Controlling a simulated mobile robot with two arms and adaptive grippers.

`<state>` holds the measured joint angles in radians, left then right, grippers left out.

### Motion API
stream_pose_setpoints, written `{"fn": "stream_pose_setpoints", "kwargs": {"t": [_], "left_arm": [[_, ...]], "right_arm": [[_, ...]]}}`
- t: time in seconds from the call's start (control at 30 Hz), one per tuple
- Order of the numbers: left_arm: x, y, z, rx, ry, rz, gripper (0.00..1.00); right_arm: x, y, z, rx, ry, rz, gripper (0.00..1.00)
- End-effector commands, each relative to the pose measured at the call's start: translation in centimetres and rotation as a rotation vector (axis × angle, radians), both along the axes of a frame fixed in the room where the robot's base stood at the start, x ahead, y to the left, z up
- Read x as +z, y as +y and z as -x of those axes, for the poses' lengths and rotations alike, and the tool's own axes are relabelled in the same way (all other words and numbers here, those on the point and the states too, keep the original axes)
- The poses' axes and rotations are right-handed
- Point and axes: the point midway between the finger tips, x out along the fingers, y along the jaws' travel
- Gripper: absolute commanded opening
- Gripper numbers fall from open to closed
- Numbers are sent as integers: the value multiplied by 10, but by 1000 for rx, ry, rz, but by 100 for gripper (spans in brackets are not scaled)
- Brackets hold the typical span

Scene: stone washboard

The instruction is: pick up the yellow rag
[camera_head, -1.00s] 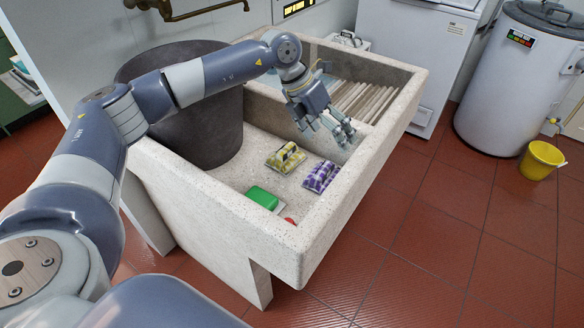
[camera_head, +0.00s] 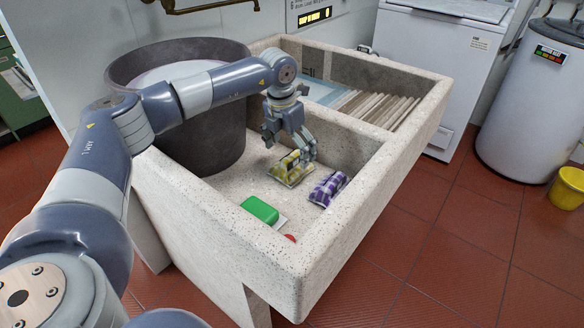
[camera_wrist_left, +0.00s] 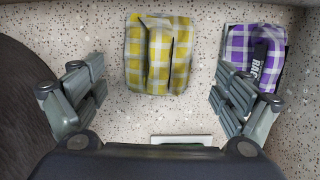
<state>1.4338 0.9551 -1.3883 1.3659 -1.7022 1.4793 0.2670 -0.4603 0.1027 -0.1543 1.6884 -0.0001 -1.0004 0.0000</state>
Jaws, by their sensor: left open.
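The yellow rag (camera_head: 289,169) is a folded yellow and white checked cloth on the speckled floor of the stone basin. In the left wrist view the rag (camera_wrist_left: 159,54) lies ahead of the fingers, a little left of the middle of the gap. My left gripper (camera_head: 288,152) hangs fingers-down over the rag in the head view and partly covers it. In the left wrist view my left gripper (camera_wrist_left: 158,98) has its fingers spread wide, with nothing between them. The head view does not clearly show whether the fingers touch the rag. My right gripper is in neither view.
A purple checked rag (camera_head: 328,188) lies close to the right; the right finger overlaps it in the wrist view. A green block (camera_head: 260,209) and a red item (camera_head: 290,238) lie nearer. A dark tub (camera_head: 205,125) stands left. Stone walls (camera_head: 300,262) surround the basin.

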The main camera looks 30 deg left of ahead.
Motion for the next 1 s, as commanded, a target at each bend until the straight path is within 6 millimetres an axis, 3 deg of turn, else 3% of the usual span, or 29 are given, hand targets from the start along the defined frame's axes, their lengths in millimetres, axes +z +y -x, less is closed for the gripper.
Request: {"fn": "stream_pose_setpoints", "kwargs": {"t": [0.33,0.67,0.87,1.0], "left_arm": [[-45,1,-10,-1,2,0,92],[-51,1,-11,0,0,0,92],[-51,1,-11,0,0,0,47],[-51,1,-11,0,0,0,45]], "right_arm": [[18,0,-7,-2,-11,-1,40],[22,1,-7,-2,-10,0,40],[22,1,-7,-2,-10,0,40],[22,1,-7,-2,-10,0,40]]}}
